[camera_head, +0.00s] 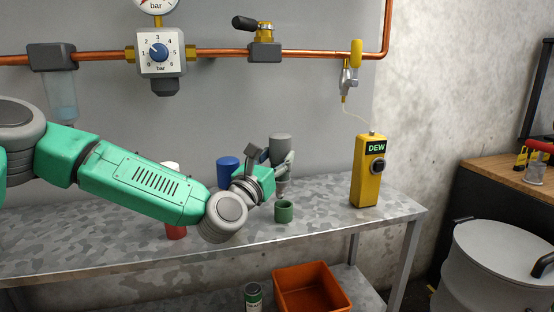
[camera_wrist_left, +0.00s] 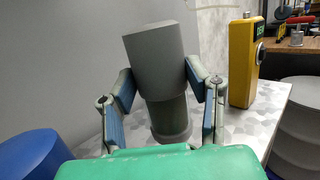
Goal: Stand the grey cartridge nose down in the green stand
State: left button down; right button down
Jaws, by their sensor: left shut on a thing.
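The grey cartridge (camera_head: 280,146) is roughly upright in the head view, its narrower end pointing down. My left gripper (camera_head: 282,169) is shut on it, with a finger on either side. The left wrist view shows the cartridge (camera_wrist_left: 156,62) between both fingers of my left gripper (camera_wrist_left: 163,97), and it looks tilted there. The green stand (camera_head: 284,212) is a small cup on the bench, just below the cartridge. The cartridge's lower end appears just above the stand, apart from it. I cannot make out the stand in the left wrist view. My right gripper is not in view.
A blue cylinder (camera_head: 228,168) stands left of my gripper, and a red item (camera_head: 176,232) is partly behind my arm. A yellow DEW device (camera_head: 368,172) stands right on the metal bench (camera_head: 330,190). An orange bin (camera_head: 312,290) is below.

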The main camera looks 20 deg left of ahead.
pick_arm(q)
jog(key=shift+d+r, duration=0.15)
jog(key=shift+d, duration=0.1)
jog(key=shift+a, duration=0.65)
jog(key=shift+d, duration=0.95)
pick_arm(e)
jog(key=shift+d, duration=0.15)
pick_arm(q)
jog(key=shift+a, duration=0.15)
jog(key=shift+d+f, duration=0.25)
jog(key=shift+f, duration=0.3)
jog(key=shift+a+f, duration=0.1)
jog(key=shift+f, duration=0.75)
